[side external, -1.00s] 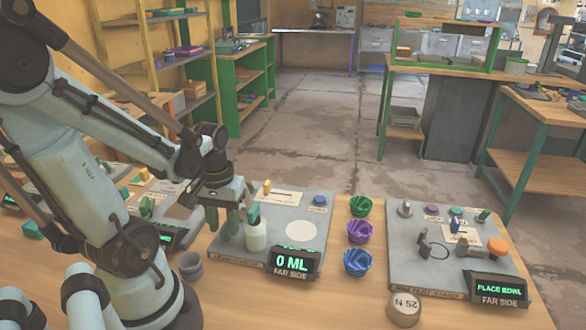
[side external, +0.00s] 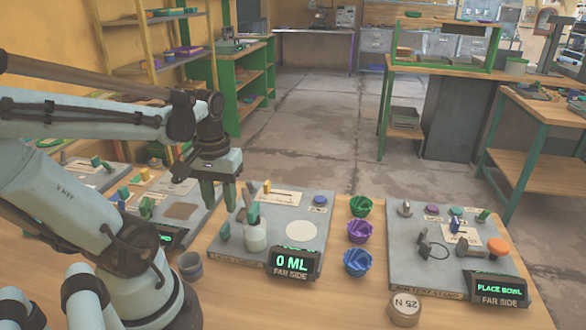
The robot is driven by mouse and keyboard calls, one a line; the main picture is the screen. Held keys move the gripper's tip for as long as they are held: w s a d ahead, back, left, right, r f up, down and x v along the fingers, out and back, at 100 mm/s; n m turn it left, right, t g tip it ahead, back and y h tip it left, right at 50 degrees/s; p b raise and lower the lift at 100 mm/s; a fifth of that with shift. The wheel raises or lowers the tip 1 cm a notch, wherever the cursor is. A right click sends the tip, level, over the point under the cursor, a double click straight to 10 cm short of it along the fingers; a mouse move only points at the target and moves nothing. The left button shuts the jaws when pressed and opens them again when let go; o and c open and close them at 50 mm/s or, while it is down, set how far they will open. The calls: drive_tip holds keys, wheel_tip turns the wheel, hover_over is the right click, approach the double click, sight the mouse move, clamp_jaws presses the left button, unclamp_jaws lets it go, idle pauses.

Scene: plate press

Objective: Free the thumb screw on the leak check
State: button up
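A grey board (side external: 306,205) with a display (side external: 295,263) reading 0 ML carries a white cylinder (side external: 256,238) with a green part at its top (side external: 253,214). A small green piece (side external: 224,231), a yellow piece (side external: 267,186), a blue knob (side external: 320,200) and a pale disc (side external: 300,231) are also on it. I cannot tell which part is the thumb screw or read a leak check label. My gripper (side external: 219,204) is in the air near this board's left edge. Its two green fingers are apart, with nothing visible between them.
Green (side external: 360,206), purple (side external: 359,231) and blue (side external: 357,262) bowls stand right of the board. A test stand (side external: 410,255) with a PLACE BOWL display (side external: 498,289) is further right. A 25 N weight (side external: 404,308) and a grey cup (side external: 190,265) are near the front.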

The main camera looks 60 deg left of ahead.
sight(224, 226)
wheel_tip(224, 226, up, 6)
idle(0.5)
idle(0.4)
